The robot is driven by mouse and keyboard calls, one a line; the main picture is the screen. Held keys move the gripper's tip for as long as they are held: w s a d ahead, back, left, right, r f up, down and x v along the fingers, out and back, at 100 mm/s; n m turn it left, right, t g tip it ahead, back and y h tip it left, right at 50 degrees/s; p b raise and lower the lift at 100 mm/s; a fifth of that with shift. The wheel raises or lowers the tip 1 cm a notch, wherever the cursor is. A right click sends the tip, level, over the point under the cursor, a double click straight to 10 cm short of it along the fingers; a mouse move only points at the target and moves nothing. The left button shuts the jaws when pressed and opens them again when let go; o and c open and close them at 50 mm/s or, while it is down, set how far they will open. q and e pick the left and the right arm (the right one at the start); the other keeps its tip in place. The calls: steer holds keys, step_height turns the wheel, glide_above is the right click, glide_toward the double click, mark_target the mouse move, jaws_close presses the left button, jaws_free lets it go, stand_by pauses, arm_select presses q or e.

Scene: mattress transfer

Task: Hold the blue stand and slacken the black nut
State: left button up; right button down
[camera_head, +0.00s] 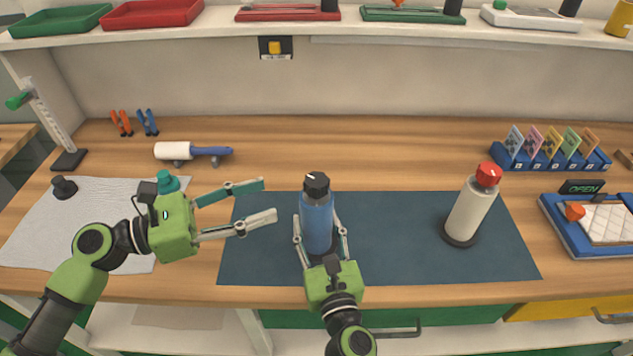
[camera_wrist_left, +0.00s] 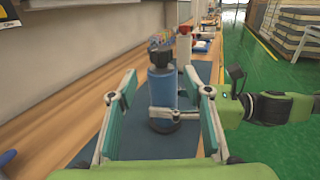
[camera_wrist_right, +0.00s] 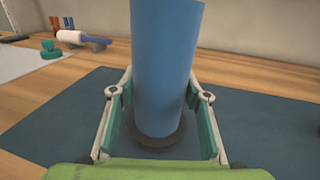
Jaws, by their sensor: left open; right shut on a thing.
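The blue stand (camera_head: 317,222) is an upright blue cylinder on the dark blue mat (camera_head: 400,225). The black nut (camera_head: 316,182) sits on its top, with a white mark on it. My right gripper (camera_head: 321,242) has its fingers on both sides of the stand's lower part and is shut on it; the right wrist view shows the stand (camera_wrist_right: 163,70) between the fingers. My left gripper (camera_head: 270,200) is open and empty, to the left of the stand at about the nut's height. The left wrist view shows the stand (camera_wrist_left: 163,88) and nut (camera_wrist_left: 160,57) ahead, between its open fingers.
A white stand with a red top (camera_head: 467,210) stands on the mat's right side. A blue card rack (camera_head: 550,158) and a blue tray (camera_head: 560,225) are at the right.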

mark_target(316, 184)
arm_select(q)
steer(key=x, duration=1.1)
steer(key=shift+d, duration=0.3)
steer(key=shift+w, duration=0.1)
steer(key=c, duration=1.1)
